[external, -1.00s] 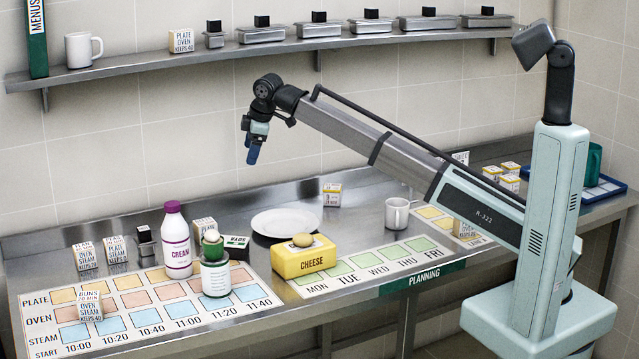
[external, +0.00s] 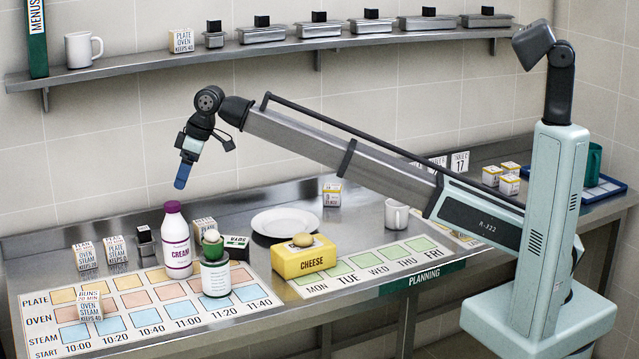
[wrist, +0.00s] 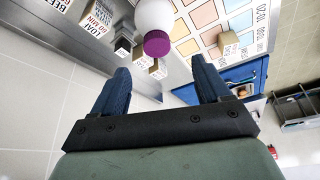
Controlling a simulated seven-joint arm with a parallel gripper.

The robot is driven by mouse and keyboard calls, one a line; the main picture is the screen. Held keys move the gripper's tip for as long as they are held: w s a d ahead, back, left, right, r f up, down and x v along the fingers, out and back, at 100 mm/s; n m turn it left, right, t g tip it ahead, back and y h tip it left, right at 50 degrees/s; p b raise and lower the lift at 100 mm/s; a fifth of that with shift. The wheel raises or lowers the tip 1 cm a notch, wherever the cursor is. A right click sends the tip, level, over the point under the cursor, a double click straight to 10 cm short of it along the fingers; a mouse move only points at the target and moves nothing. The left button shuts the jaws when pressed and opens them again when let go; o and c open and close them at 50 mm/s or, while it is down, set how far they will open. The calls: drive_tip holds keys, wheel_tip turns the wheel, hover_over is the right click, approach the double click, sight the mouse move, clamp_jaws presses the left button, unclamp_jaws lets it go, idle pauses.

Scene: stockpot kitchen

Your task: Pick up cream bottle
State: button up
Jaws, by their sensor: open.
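The cream bottle (external: 177,243) is white with a purple cap and a purple label reading CREAM. It stands upright on the counter at the left, on the printed time chart. My gripper (external: 181,181) hangs above and slightly to the right of its cap, apart from it. In the wrist view the bottle's purple cap (wrist: 157,43) shows ahead, between and beyond the two blue fingers of my gripper (wrist: 158,85). The fingers are apart with nothing between them.
A green-and-white jar (external: 215,270) stands close to the bottle's right. A yellow cheese block (external: 304,262) and white plate (external: 285,222) lie further right. The shelf (external: 200,57) runs above.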

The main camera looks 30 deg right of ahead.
sight(173, 204)
drive_tip(key=x, duration=1)
drive_tip(key=shift+w+d, duration=0.15)
drive_tip(key=shift+w, duration=0.15)
drive_tip(key=shift+c, duration=0.3)
clamp_jaws()
drive_tip(key=shift+r, duration=0.1)
